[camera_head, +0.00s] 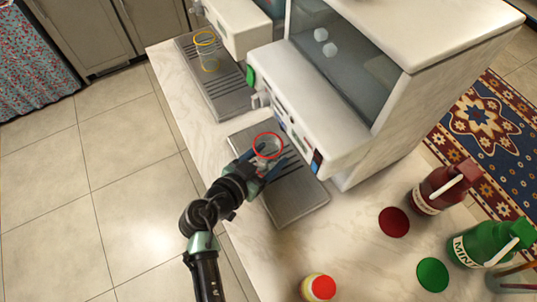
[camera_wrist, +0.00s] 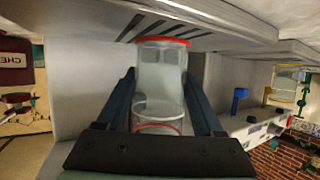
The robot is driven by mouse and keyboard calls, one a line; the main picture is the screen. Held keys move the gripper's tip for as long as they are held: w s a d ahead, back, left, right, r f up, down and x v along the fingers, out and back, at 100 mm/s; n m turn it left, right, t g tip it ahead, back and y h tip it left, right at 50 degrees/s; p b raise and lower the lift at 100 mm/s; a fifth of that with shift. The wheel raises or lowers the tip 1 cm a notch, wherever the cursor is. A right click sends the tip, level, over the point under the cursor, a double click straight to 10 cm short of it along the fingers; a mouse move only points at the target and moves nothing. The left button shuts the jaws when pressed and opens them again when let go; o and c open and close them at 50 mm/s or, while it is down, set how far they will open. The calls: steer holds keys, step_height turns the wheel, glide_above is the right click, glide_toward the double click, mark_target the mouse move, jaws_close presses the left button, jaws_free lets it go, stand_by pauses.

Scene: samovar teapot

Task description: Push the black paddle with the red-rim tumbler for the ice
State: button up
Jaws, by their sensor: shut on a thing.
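The red-rim tumbler (camera_head: 268,147) is clear with a red rim and sits over the near drip tray, in front of the white machine. My gripper (camera_head: 262,165) is shut on its sides. In the wrist view the tumbler (camera_wrist: 160,75) stands between my two dark blue fingers (camera_wrist: 165,105). No ice can be made out in it. A black paddle cannot be clearly picked out; a small dark piece with blue and red (camera_head: 316,160) is on the machine's front, to the right of the tumbler.
The white machine (camera_head: 440,25) has a window with two white cubes (camera_head: 325,42) behind it. A yellow-rim tumbler (camera_head: 207,52) stands on the far drip tray (camera_head: 228,98). Red (camera_head: 440,188) and green (camera_head: 490,243) jugs and a red-topped jar (camera_head: 319,288) stand on the counter's right part.

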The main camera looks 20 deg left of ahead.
steer(key=s+a+b, duration=0.1)
steer(key=s+a, duration=0.2)
steer(key=s, duration=0.1)
steer(key=s+a+b, duration=0.1)
steer(key=s+a, duration=0.1)
steer(key=s, duration=0.1)
steer(key=shift+s+a+b, duration=0.1)
steer(key=shift+a+b, duration=0.2)
steer(key=shift+b, duration=0.05)
steer(key=shift+s+a, duration=0.3)
steer(key=shift+s, duration=0.05)
